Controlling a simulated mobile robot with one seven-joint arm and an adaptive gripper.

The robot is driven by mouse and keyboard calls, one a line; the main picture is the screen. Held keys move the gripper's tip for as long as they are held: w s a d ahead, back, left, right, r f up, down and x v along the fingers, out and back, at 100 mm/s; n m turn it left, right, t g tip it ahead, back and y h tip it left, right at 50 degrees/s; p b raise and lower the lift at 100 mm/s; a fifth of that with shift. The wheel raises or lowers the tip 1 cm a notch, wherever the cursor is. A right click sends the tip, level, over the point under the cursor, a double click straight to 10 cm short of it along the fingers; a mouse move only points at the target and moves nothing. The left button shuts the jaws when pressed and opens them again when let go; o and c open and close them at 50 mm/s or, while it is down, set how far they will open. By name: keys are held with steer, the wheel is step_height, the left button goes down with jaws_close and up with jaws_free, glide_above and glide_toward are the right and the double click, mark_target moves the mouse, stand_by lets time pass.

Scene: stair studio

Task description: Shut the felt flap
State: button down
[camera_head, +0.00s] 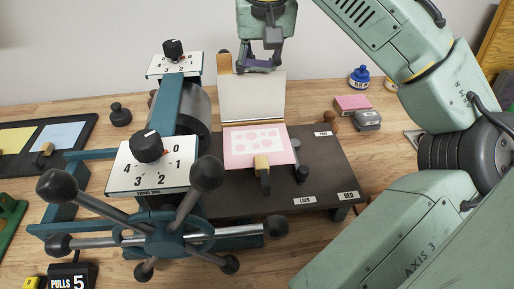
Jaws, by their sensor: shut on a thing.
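The felt flap (252,99) is a cream sheet standing raised behind the pink spotted print (245,147) on the press bed. Its lower edge meets the back edge of the print. My gripper (262,66) is at the top edge of the flap and is shut on it. The fingertips partly hide that edge. A wooden piece (224,63) shows at the flap's upper left corner.
The dark press bed (325,165) has a small dark lever (301,172) right of the print. The roller (197,107) and the spoked wheel (165,235) stand left. A pink block (352,104) and ink jars (359,76) lie right.

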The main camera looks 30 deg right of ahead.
mark_target(269, 148)
steer(key=shift+s+a+r, duration=0.2)
steer(key=shift+s+a, duration=0.2)
steer(key=shift+s, duration=0.4)
steer(key=shift+s+a+r, duration=0.15)
steer(key=shift+s+a, duration=0.25)
steer(key=shift+s, duration=0.4)
steer(key=shift+s+a+f+p, duration=0.15)
steer(key=shift+s+a+p, duration=0.2)
steer(key=shift+s, duration=0.3)
steer(key=shift+s+a+f, duration=0.25)
steer(key=shift+s+f, duration=0.1)
steer(key=shift+s, duration=0.25)
steer(key=shift+s+a+f, duration=0.25)
steer(key=shift+s+f, duration=0.05)
steer(key=shift+s, duration=0.25)
steer(key=shift+s+a+f+b, duration=0.25)
steer(key=shift+s+f, duration=0.25)
steer(key=shift+f, duration=0.15)
steer(key=shift+s+a+f+b, duration=0.2)
steer(key=shift+s+a+f, duration=0.05)
steer(key=shift+s+f, duration=0.3)
steer(key=shift+s+a+f+b, duration=0.15)
steer(key=shift+s+f+b, duration=0.1)
steer(key=shift+f, duration=0.6)
steer(key=shift+s+a+f+b, duration=0.15)
steer(key=shift+s+f+b, duration=0.1)
steer(key=shift+f, duration=0.6)
steer(key=shift+f, duration=0.1)
